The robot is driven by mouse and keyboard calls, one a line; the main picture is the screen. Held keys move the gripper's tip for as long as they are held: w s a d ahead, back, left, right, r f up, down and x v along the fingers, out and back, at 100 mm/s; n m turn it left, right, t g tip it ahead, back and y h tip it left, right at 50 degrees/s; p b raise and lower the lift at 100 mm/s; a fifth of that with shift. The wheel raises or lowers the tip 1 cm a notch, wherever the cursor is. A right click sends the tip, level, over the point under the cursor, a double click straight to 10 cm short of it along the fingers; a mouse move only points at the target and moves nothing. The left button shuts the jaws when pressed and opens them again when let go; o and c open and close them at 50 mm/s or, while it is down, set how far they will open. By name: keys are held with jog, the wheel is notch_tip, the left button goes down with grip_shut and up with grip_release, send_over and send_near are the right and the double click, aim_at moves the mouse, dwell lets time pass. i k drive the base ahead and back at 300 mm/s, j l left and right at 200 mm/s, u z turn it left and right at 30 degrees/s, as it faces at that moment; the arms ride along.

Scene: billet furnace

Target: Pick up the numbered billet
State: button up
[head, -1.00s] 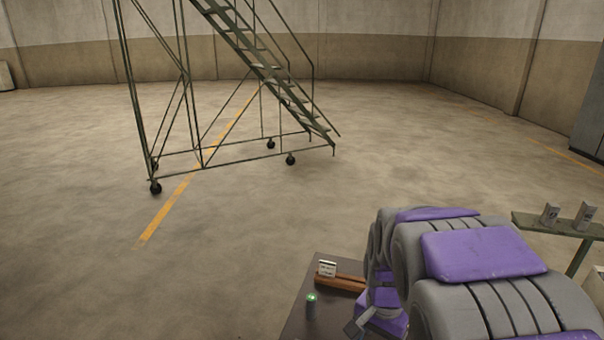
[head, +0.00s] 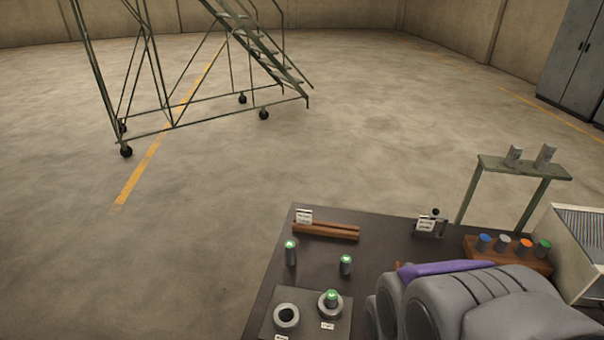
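Dark cylinders with green tops stand on the dark table (head: 262,293). One cylinder (head: 290,254) stands at the left and another (head: 345,266) stands to its right. A third cylinder (head: 331,299) sits in the right ring of a grey plate (head: 307,328); the left ring (head: 286,317) looks empty. I cannot read a number on any of them, so I cannot tell which is the numbered billet. My grey and purple arm fills the bottom right. My gripper is not visible, and the arm may hide part of the table.
A wooden rail (head: 326,231) with a white label lies at the table's back edge. A wooden rack (head: 508,256) holds several colour-topped cylinders. A green stand (head: 523,169) carries two grey pieces. A stair ladder (head: 190,110) stands behind on open floor.

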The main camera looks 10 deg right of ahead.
aim_at(331, 296)
jog(key=i+j+z, duration=0.15)
jog(key=j, duration=0.4)
jog(key=i+j+z, duration=0.2)
jog(key=j, duration=0.35)
jog(key=j+z, duration=0.15)
jog(key=j, duration=0.4)
jog(key=k, duration=0.05)
